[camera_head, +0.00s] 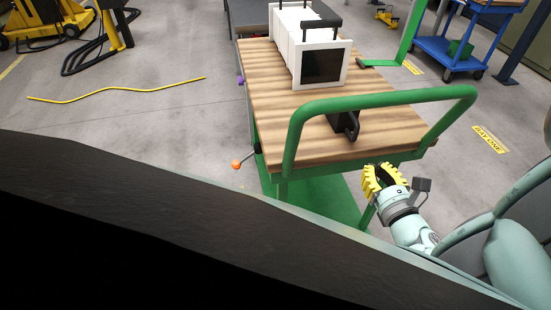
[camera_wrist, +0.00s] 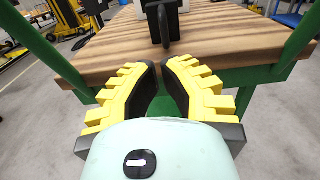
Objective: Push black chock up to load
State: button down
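The black chock (camera_head: 344,124) stands on the wooden cart top, close to the near edge and behind the green push handle. A loop-like handle on it faces me; the chock also shows in the wrist view (camera_wrist: 163,24). The load (camera_head: 311,50), a white-framed box with a dark front panel and black handles, stands farther back on the cart, with bare wood between it and the chock. My gripper (camera_head: 378,172), with yellow ridged fingers, is below and in front of the cart's near edge. In the wrist view (camera_wrist: 160,80) its fingers are apart with nothing between them.
The cart's green handle (camera_head: 380,98) arches over the near edge, in front of the chock. An orange-knobbed lever (camera_head: 236,164) sticks out at the cart's left. A blue trolley (camera_head: 447,50) stands at the right back. A yellow hose (camera_head: 115,94) lies on the floor at left.

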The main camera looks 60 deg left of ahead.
send_near(345, 121)
jog(key=x, duration=0.2)
jog(key=shift+a+f, duration=0.1)
jog(key=shift+a, duration=0.2)
jog(key=shift+w, duration=0.1)
jog(key=shift+w+a+b, duration=0.2)
jog(key=shift+a+b, duration=0.1)
jog(key=shift+b, duration=0.05)
jog(key=b+x, duration=0.2)
jog(key=x, duration=0.2)
jog(key=shift+a+f, duration=0.1)
jog(key=shift+f, duration=0.05)
jog(key=shift+w+a, duration=0.1)
jog(key=shift+a, duration=0.15)
jog(key=shift+r, duration=0.2)
